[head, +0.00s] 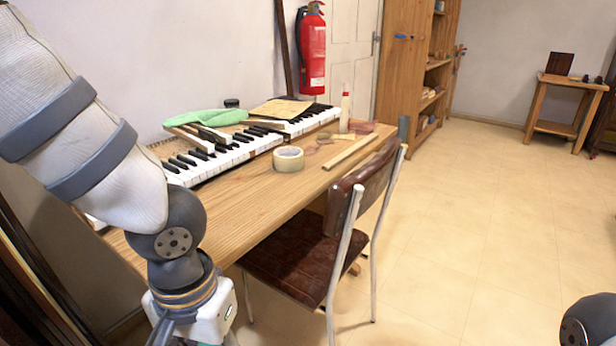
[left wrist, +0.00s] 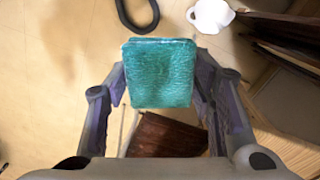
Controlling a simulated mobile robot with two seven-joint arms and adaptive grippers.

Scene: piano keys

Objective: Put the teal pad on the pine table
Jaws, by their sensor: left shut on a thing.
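In the left wrist view, the teal pad (left wrist: 160,73) is a thick square block with a rough surface. It sits between the two fingers of my left gripper (left wrist: 163,88), which is shut on it. In the head view my left gripper is mostly cut off at the bottom edge. A pale wooden worktable (head: 235,212) runs along the left wall, with my left arm in front of its near end. A small light-wood table (head: 572,82) stands at the far right; I cannot tell which is the pine table. My right gripper is out of view.
Piano keyboards (head: 232,152), a green cloth (head: 206,117), a tape roll (head: 288,158) and a bottle (head: 345,110) lie or stand on the worktable. A brown chair (head: 295,264) stands at its front. A dark object (head: 559,65) is on the small table. Floor is clear between.

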